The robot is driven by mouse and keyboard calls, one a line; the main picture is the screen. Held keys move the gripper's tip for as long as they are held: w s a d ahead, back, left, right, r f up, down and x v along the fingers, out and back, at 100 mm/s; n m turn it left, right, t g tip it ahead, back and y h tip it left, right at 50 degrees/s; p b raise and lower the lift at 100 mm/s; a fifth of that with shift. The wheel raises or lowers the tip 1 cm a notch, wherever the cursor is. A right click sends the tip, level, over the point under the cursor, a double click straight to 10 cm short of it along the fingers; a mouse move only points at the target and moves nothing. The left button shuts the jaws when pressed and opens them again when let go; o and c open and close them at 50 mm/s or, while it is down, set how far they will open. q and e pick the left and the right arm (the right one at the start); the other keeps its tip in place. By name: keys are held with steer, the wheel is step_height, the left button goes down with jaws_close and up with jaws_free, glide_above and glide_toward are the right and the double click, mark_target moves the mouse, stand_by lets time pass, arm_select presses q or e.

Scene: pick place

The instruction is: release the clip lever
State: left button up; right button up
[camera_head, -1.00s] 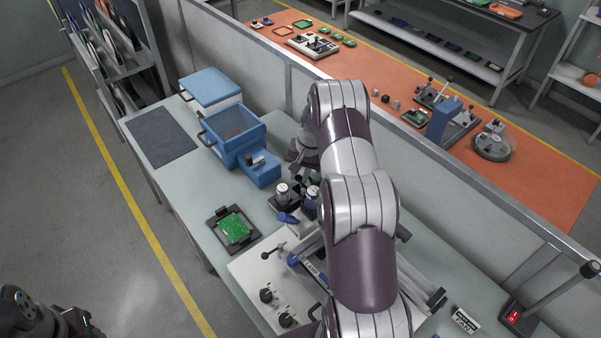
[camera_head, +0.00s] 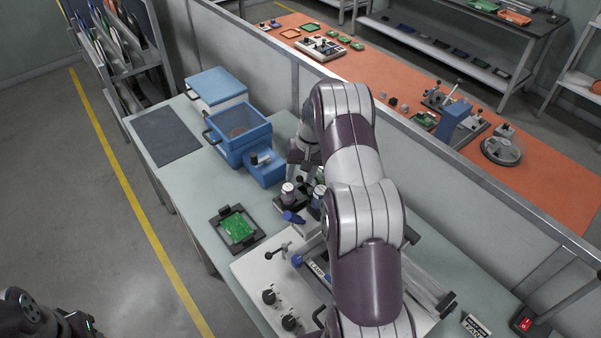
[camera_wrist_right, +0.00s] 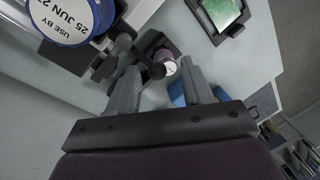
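My right gripper shows in the right wrist view (camera_wrist_right: 160,88) with its two fingers apart and nothing between them. In the head view my right arm covers much of the bench, and the fingertips are not clear. Dark levers with round knobs (camera_wrist_right: 156,71) stand close to the fingers in the wrist view. A lever with a blue handle (camera_head: 293,217) and a small black-knobbed lever (camera_head: 277,251) show left of my arm in the head view. I cannot tell which one is the clip lever. Only part of my left arm shows, at bottom left.
A green board in a black holder (camera_head: 237,229) lies on the bench. A white panel with black knobs (camera_head: 262,275) is in front. A dark mat (camera_head: 166,137) lies at the far left.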

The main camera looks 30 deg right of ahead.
step_height(320, 180, up, 12)
steer(key=s+d+p, duration=0.1)
steer(key=d+p, duration=0.1)
steer(key=p, duration=0.3)
steer(key=shift+r, duration=0.25)
steer(key=shift+d, duration=0.1)
